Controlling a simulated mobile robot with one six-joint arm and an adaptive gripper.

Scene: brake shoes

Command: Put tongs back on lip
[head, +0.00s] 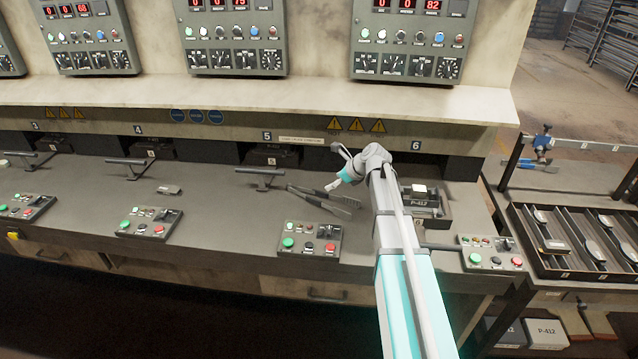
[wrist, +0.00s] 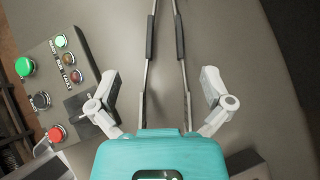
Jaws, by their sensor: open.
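The tongs (head: 335,209) lie on the grey bench (head: 225,215) between the stations marked 5 and 6. They have two long metal arms with dark grips, spread in a narrow V. In the wrist view the tongs (wrist: 151,38) run up the picture, between my two fingers. My gripper (wrist: 160,75) is open, one finger on each side of the tongs, and neither finger visibly touches them. In the head view my gripper (head: 333,187) is low beside the tongs. I cannot tell which edge is the lip; a pale label strip (head: 301,140) sits on the ledge face above.
A button box (head: 310,239) stands in front of the tongs; it is at left in the wrist view (wrist: 56,82). A black P-412 mould (head: 425,207) lies right of my arm. A T-handle (head: 261,176) sticks out at left. A divided tray (head: 575,240) stands far right.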

